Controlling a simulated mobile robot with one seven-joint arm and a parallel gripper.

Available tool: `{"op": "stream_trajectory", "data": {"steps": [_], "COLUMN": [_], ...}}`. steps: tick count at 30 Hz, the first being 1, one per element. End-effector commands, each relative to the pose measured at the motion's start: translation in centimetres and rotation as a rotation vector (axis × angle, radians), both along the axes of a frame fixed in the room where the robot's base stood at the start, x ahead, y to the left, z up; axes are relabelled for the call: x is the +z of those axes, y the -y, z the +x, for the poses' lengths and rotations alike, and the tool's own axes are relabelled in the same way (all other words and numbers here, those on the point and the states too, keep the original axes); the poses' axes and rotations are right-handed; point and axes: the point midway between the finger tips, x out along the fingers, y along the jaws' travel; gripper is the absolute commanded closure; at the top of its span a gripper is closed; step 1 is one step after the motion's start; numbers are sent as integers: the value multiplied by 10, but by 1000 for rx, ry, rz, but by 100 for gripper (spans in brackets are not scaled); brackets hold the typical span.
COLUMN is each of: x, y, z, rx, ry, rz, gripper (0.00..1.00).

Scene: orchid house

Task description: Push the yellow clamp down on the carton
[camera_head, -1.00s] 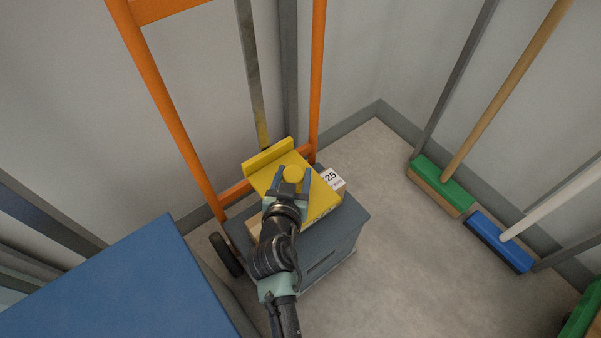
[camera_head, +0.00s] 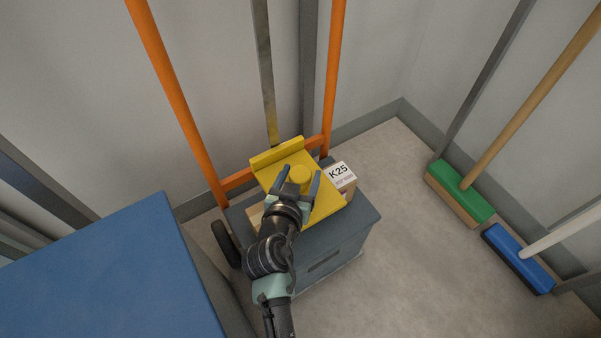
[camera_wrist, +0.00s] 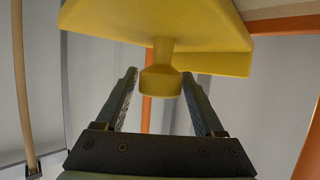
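The yellow clamp (camera_head: 290,156) is a plate with a raised back lip and a round knob (camera_head: 301,175). It lies over the carton (camera_head: 342,176), a light brown box with a white K25 label, mostly hidden under the plate. Whether plate and carton touch is unclear. My gripper (camera_head: 299,170) is over the clamp, its fingers apart on either side of the knob. In the wrist view the clamp (camera_wrist: 150,20) fills the top and its knob (camera_wrist: 160,82) sits between the open fingers (camera_wrist: 163,90), with gaps on both sides.
The carton stands on a grey-blue box (camera_head: 345,240) against an orange hand truck (camera_head: 172,85) with a grey middle rail (camera_head: 265,75). A blue-topped cabinet (camera_head: 100,280) is at left. A green broom (camera_head: 460,190) and a blue broom (camera_head: 518,258) stand right. Floor between is clear.

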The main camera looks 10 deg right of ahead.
Motion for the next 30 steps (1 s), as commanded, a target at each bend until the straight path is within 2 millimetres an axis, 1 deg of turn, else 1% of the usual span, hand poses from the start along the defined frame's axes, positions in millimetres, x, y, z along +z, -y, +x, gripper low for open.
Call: {"op": "stream_trajectory", "data": {"steps": [1,2,3,11,14,17,27,30], "x": [0,1,1,2,5,11,39,45], "y": [0,0,0,0,-3,-8,-33,-40], "z": [0,0,0,0,-5,-16,-79,-93], "rx": [1,1,1,2,2,4,3,3], "ry": [1,1,2,4,3,2,0,1], "rz": [0,0,0,-1,-1,-1,-1,0], "gripper": [19,13,12,12,12,12,12,12]}}
